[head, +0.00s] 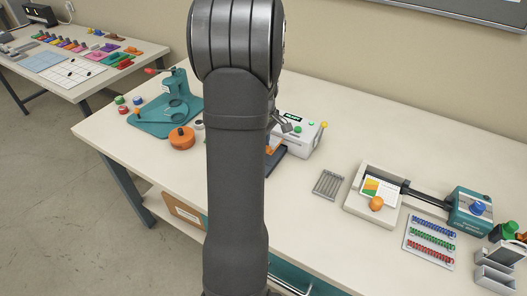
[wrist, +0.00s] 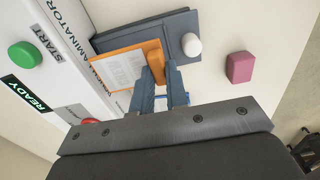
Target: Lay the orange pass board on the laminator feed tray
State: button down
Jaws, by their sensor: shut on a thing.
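The orange pass board (wrist: 126,53), with a white printed sheet on it, shows in the wrist view over the dark blue-grey feed tray (wrist: 166,24). My gripper (wrist: 157,75) is shut on a raised orange part at the board's near right side. I cannot tell whether the board touches the tray or hangs just above it. The white laminator (wrist: 75,22) stands at the left of the tray, with a green START button (wrist: 25,55) and a READY display. In the head view my arm hides most of the board, and the laminator (head: 303,140) shows partly.
A white round knob (wrist: 191,45) sits at the tray's right edge, and a pink block (wrist: 239,67) lies farther right. In the head view a teal press (head: 176,95) and an orange round thing (head: 181,138) are left of my arm.

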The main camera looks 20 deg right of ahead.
jog(key=shift+f, duration=2.05)
jog(key=c, duration=1.4)
grip_release()
jog(key=shift+f, duration=0.15)
jog(key=shift+c, duration=0.2)
jog(key=shift+w, duration=0.1)
notch_tip(320, 180, up, 12)
jog(key=shift+r, duration=0.2)
jog(key=shift+f, duration=4.2)
